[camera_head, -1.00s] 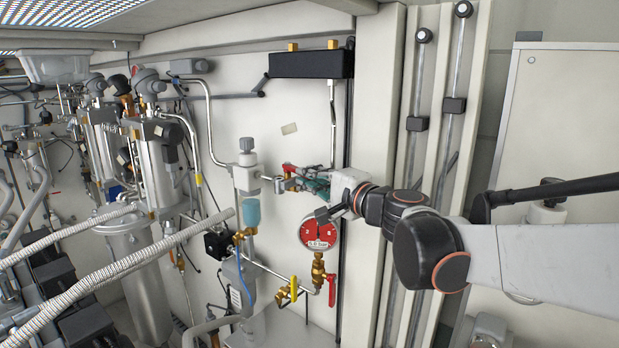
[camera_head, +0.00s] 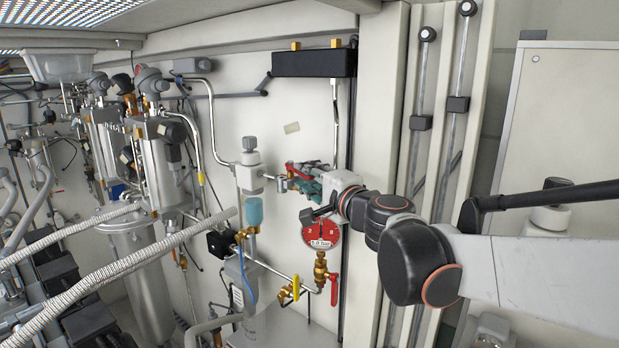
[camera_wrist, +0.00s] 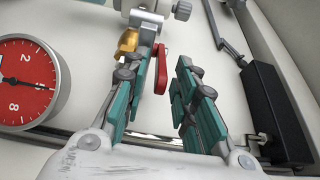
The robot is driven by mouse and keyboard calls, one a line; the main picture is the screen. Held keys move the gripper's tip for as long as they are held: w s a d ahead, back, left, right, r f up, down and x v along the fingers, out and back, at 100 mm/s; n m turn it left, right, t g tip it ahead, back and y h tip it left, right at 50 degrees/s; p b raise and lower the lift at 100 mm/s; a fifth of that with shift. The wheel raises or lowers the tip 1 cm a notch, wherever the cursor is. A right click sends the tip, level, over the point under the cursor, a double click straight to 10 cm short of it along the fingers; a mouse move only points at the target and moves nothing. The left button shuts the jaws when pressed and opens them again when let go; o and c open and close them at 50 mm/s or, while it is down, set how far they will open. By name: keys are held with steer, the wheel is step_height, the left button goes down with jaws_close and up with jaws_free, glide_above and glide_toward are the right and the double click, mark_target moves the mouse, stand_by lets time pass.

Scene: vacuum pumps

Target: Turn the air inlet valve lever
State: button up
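A red lever (camera_head: 295,167) sits on a small valve on the pipework at the back wall. It also shows in the wrist view (camera_wrist: 161,70), beside a brass fitting (camera_wrist: 128,42). My gripper (camera_head: 306,182) has teal finger pads and is at this lever, reaching from the right.
A red pressure gauge (camera_head: 319,236) is just below my gripper, partly covered by it. Lower down are a yellow handle (camera_head: 296,288) and another red handle (camera_head: 334,290). A black box (camera_head: 313,64) is mounted above. A blue-bowled filter (camera_head: 254,210) stands to the left.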

steer(key=shift+s, duration=0.1)
steer(key=v, duration=1.2)
steer(key=shift+o, duration=0.3)
steer(key=shift+o, duration=0.9)
steer(key=shift+r, duration=0.1)
steer(key=w+a+m+p, duration=0.1)
steer(key=w+m, duration=0.2)
steer(key=m, duration=0.3)
steer(key=w+a+m+p, duration=0.1)
steer(key=w+a+m, duration=0.1)
steer(key=m, duration=0.4)
steer(key=w+a+m+p, duration=0.1)
steer(key=w+m, duration=0.2)
steer(key=m, duration=0.3)
steer(key=shift+w+a+r, duration=0.15)
steer(key=shift+w+a, duration=0.25)
jaws_close()
